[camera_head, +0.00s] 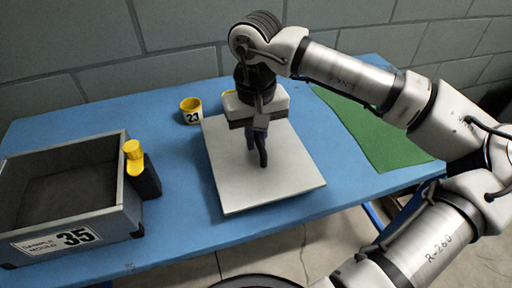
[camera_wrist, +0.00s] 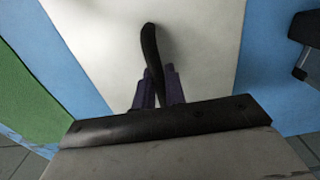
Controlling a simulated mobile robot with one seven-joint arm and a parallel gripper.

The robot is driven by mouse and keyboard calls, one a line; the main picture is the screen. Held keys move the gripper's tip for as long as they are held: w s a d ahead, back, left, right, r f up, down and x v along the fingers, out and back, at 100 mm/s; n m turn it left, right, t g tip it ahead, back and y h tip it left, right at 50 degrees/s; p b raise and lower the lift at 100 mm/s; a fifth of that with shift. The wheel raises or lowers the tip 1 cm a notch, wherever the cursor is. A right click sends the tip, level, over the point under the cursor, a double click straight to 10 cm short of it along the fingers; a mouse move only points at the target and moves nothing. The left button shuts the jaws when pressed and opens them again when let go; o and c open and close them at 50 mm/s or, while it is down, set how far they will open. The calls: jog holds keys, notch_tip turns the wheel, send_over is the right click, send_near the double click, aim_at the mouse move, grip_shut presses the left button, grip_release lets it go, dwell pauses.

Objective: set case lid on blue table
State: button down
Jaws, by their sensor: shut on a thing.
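The case lid (camera_head: 262,183) is a flat, pale rectangular panel with a dark curved handle (camera_head: 263,155) standing up from it. My gripper (camera_head: 257,138) is above the lid and shut on this handle. In the wrist view the fingers (camera_wrist: 158,88) close on the handle (camera_wrist: 150,50), with the pale lid (camera_wrist: 95,35) beneath. The lid is over the middle of the blue table (camera_head: 175,180), low and about level. I cannot tell whether it touches the tabletop. My gripper hides part of the lid's far side.
A grey open box (camera_head: 118,215) marked 35 stands at left, with a black, yellow-topped object (camera_head: 146,180) at its right side. A yellow cup (camera_head: 190,106) marked 23 is close to the lid's far left corner. A green mat (camera_head: 375,135) lies at right.

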aim_at(256, 150)
jog(key=shift+f, duration=1.85)
jog(key=shift+f, duration=0.15)
jog(key=c, duration=1.5)
grip_release()
jog(key=shift+o, duration=0.2)
notch_tip(256, 150, up, 12)
jog(key=shift+r, duration=0.2)
